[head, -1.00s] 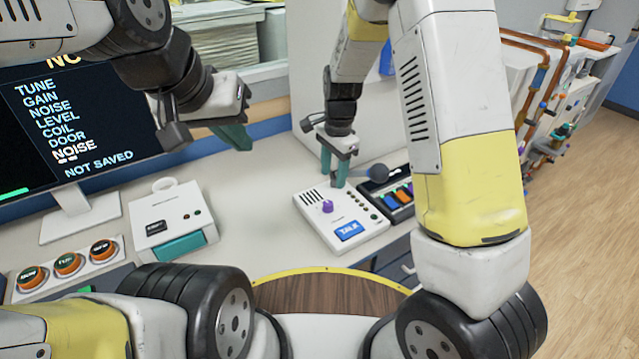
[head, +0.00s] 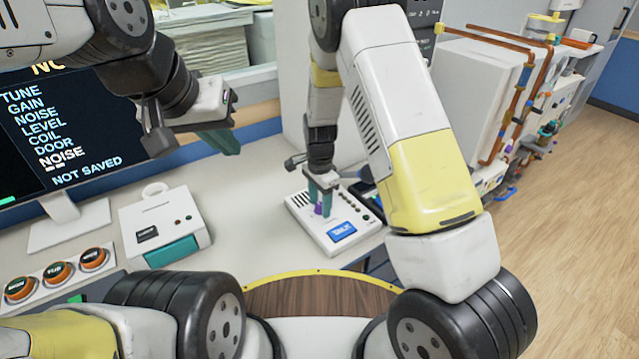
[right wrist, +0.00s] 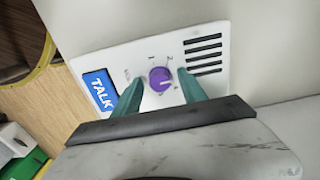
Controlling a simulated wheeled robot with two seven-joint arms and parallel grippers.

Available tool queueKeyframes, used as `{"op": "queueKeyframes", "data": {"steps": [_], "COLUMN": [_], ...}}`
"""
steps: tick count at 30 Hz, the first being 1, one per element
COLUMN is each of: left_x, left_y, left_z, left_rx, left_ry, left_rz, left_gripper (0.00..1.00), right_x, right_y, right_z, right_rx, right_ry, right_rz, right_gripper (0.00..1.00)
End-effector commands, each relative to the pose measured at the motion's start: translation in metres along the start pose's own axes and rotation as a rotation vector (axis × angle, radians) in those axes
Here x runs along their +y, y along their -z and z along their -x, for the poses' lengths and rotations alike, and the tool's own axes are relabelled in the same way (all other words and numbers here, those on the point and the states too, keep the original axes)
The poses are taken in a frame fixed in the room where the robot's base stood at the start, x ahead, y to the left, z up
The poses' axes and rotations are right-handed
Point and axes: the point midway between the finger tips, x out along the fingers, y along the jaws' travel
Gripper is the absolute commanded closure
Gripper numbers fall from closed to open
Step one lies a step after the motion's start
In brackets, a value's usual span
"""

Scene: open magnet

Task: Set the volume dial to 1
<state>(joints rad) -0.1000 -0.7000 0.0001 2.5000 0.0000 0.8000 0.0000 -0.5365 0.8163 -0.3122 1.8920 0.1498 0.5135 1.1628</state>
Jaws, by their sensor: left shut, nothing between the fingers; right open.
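The white intercom panel (head: 360,217) lies on the counter, with a blue TALK button (head: 342,232) and a speaker grille. Its purple volume dial (right wrist: 160,79) shows clearly in the right wrist view, with small marks around it. In the head view the dial is partly hidden by my right gripper. My right gripper (head: 322,203) is open, pointing down over the panel. In the right wrist view its green fingers (right wrist: 158,92) stand on either side of the dial, with gaps showing. My left gripper (head: 228,145) is shut and empty, raised above the counter near the monitor.
A white box with a teal front (head: 165,225) stands on the counter to the left. Several orange buttons (head: 57,272) are at the front left. A monitor (head: 60,140) stands behind them. A dark device beside the panel is mostly hidden by my right arm.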

Motion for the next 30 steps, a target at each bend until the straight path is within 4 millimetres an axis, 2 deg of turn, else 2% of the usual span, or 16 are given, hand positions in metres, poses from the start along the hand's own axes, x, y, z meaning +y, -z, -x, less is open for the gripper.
{"op": "queueKeyframes", "data": {"steps": [4, 9, 11, 12, 23, 30], "left_x": [0.0000, 0.0000, 0.0000, 0.0000, 0.0000, 0.0000], "left_y": [0.0000, 0.0000, 0.0000, 0.0000, 0.0000, 0.0000], "left_z": [0.0000, 0.0000, 0.0000, 0.0000, 0.0000, 0.0000], "left_rx": [0.000, 0.000, 0.000, 0.000, 0.000, 0.000], "left_ry": [0.000, 0.000, 0.000, 0.000, 0.000, 0.000], "left_rz": [0.000, 0.000, 0.000, 0.000, 0.000, 0.000], "left_gripper": [1.00, 1.00, 1.00, 1.00, 1.00, 1.00], "right_x": [-0.0002, -0.0001, -0.0002, -0.0002, -0.0003, -0.0005], "right_y": [0.0000, -0.0001, -0.0001, -0.0001, 0.0002, 0.0000], "right_z": [0.0003, 0.0005, 0.0005, 0.0005, 0.0008, 0.0011], "right_rx": [0.000, 0.000, 0.000, 0.000, 0.000, 0.000], "right_ry": [0.000, 0.001, 0.001, 0.001, 0.001, 0.002], "right_rz": [0.000, 0.000, 0.000, 0.000, 0.045, 0.193], "right_gripper": [0.53, 0.86, 0.98, 1.00, 1.00, 1.00]}}
